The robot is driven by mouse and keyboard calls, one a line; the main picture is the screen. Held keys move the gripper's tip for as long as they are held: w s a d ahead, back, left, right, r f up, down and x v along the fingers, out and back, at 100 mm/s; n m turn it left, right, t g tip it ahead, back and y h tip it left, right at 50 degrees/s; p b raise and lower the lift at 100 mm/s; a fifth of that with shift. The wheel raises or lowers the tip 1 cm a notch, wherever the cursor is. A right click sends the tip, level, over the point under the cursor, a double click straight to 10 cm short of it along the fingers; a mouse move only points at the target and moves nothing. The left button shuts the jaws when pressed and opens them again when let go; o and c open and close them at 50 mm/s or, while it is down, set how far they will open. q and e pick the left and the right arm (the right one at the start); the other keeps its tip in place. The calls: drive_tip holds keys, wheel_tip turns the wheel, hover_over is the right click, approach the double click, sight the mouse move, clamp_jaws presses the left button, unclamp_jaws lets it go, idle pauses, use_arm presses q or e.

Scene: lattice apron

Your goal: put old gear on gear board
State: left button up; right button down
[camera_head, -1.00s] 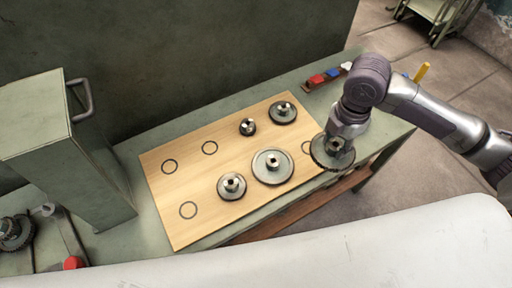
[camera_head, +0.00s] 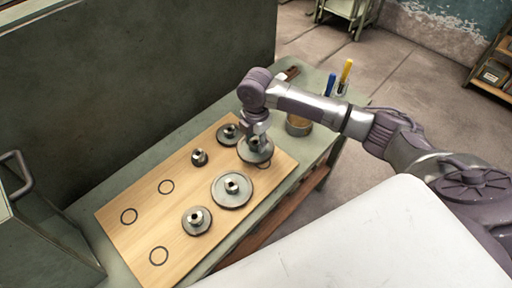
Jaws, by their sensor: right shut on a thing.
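The wooden gear board (camera_head: 148,203) lies on the green bench. It carries several grey gears, including a large one (camera_head: 232,190) and a smaller one (camera_head: 196,222), and several drawn circles stand empty at its left part. My right gripper (camera_head: 256,138) is shut on the old gear (camera_head: 246,154), a dark toothed disc with a hub. The gear is over the board's right end and largely covers a drawn circle there. I cannot tell whether it touches the board. My left gripper is not in view.
A round tan container (camera_head: 298,126) stands behind my right arm, with a blue and a yellow handle (camera_head: 346,72) near it. A green cabinet with a handle (camera_head: 18,178) stands at the left. A white surface (camera_head: 370,240) fills the front.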

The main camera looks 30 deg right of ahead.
sight(256, 150)
drive_tip(key=shift+f+p, duration=0.35)
drive_tip(key=shift+f, duration=1.5)
drive_tip(key=c, duration=0.7)
unclamp_jaws()
drive_tip(key=shift+s+f, duration=0.1)
drive_tip(key=shift+f, duration=0.05)
drive_tip(key=shift+o, duration=0.2)
wheel_tip(256, 150, up, 12)
drive_tip(key=b, duration=0.1)
